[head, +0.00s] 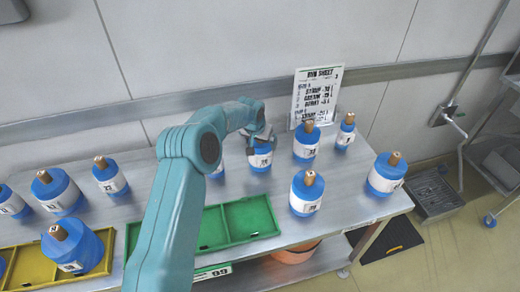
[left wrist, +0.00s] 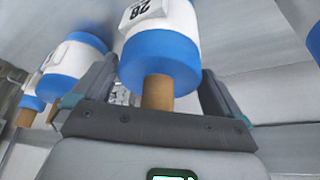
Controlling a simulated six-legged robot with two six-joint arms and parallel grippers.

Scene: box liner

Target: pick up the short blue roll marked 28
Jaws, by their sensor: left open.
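The short blue roll marked 28 (left wrist: 160,58) has a white label band and a brown core. In the left wrist view its core points at my palm, and the roll lies between my two fingers, with gaps on both sides. In the head view the roll (head: 260,162) stands on the table under my left gripper (head: 262,141), which hides its top. My left gripper is open, its fingers on either side of the roll. My right gripper is not in view.
Other blue rolls stand close by: one to the right (head: 306,143), one in front (head: 305,194), one partly hidden at left (head: 217,173). A run sheet (head: 316,97) stands behind. An empty green tray (head: 262,216) and a yellow tray (head: 30,272) lie at the front.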

